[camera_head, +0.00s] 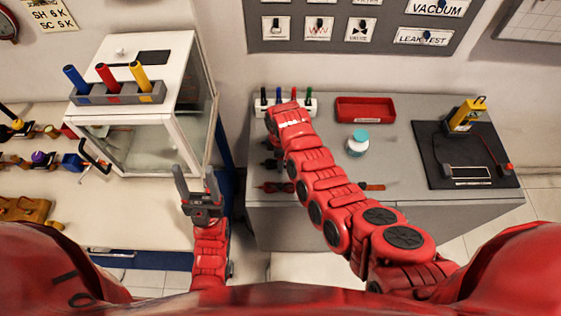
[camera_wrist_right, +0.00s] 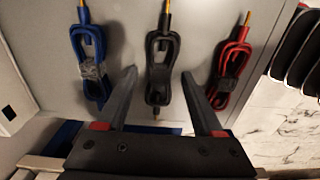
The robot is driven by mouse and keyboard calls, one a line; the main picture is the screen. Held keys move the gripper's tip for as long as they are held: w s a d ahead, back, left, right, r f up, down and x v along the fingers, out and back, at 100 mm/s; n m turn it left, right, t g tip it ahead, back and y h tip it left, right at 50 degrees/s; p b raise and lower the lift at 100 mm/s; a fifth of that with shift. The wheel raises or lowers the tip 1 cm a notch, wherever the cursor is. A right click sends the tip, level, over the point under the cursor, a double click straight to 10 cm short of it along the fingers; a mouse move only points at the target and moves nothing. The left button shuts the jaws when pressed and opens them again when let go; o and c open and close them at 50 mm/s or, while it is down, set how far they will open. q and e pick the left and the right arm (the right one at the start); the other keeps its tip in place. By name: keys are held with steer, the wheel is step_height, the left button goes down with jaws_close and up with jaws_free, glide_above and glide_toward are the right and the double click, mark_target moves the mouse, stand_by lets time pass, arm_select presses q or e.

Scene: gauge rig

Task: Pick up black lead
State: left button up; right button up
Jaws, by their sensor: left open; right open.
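In the right wrist view the black lead (camera_wrist_right: 162,45) hangs coiled in a bundle, with a gold plug end at its top, in front of a grey panel. It is between a blue lead (camera_wrist_right: 88,42) and a red lead (camera_wrist_right: 235,62). My right gripper (camera_wrist_right: 159,78) is open, one finger on each side of the black lead's lower coil; I see no clear contact. In the head view the right gripper cannot be made out past the red arm. My left gripper (camera_head: 196,185) is open and empty, away from the leads, near the white cabinet.
A white glass-fronted cabinet (camera_head: 165,75) stands at left. The blue and red leads flank the right fingers closely.

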steer(key=shift+f, duration=0.1)
jaws_close()
stand_by(0.3)
stand_by(0.4)
